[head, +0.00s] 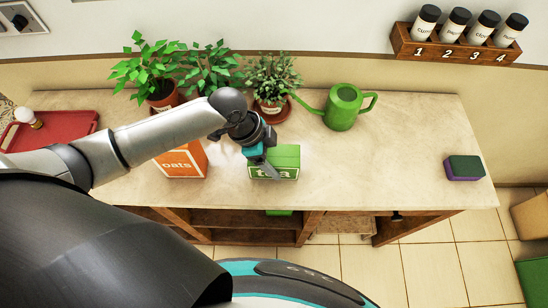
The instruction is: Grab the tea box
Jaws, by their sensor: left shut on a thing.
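The green tea box (287,161) with a white "tea" label stands on the countertop near its front edge in the head view. My left arm comes in from the left and its gripper (262,162) is at the left part of the tea box, shut on it. The fingers cover part of the box and its label. My right gripper is not in view.
An orange oats box (187,160) stands left of the tea box. Potted plants (157,72) and a green watering can (343,107) stand behind. A red tray (58,128) is at far left and a sponge (465,167) at far right. The counter (395,165) right of the tea box is clear.

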